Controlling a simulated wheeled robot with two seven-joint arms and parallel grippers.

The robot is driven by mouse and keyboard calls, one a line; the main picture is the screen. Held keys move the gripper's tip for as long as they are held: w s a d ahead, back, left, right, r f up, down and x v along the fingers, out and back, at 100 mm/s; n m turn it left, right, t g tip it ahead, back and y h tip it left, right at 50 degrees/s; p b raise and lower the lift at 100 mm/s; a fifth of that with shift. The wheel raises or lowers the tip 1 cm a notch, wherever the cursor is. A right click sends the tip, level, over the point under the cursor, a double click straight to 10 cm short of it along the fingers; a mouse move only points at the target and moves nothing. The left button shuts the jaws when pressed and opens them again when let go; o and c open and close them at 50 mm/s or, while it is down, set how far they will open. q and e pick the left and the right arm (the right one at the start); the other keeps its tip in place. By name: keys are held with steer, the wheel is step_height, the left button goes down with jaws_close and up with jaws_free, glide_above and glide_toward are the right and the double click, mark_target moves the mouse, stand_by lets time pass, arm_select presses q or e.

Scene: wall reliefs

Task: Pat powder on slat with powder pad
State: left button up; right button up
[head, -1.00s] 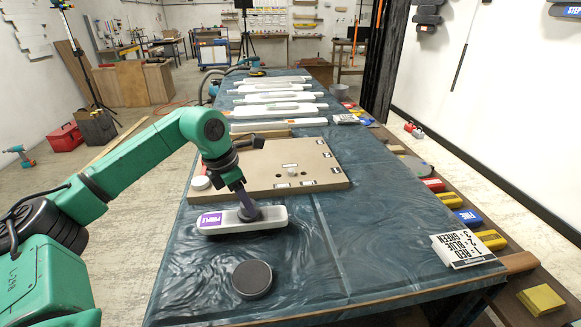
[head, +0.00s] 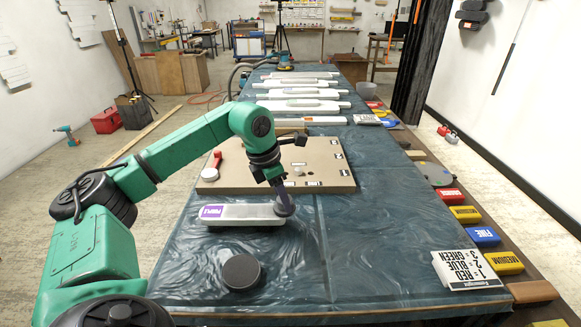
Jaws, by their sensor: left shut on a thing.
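A pale slat (head: 238,214) with a purple label at its left end lies on the dark plastic-covered table (head: 380,245), in front of a tan board. My left gripper (head: 281,192) points down at the slat's right end. It is shut on a small dark round pad (head: 285,209), which looks to be the powder pad and covers that end of the slat. Whether the pad presses on the slat or hovers just above it, I cannot tell. No powder marks can be made out on the slat. My right gripper is not in view.
The tan board (head: 325,178) carries a white round knob, a red piece (head: 217,160) and small labels. A black round disc (head: 241,272) lies in front of the slat. A printed card (head: 468,270) and coloured blocks line the right edge. Several white slats (head: 300,106) lie farther back.

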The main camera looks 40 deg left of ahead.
arm_select(q)
step_height(320, 180, up, 2)
steer(key=shift+r+p, duration=0.25)
steer(key=shift+p, duration=0.1)
steer(key=shift+p+v, duration=0.95)
steer(key=shift+v, duration=0.2)
step_height(320, 180, up, 3)
steer(key=p, duration=0.3)
steer(key=shift+w+r, duration=0.1)
steer(key=shift+r, duration=0.1)
steer(key=shift+f, duration=0.1)
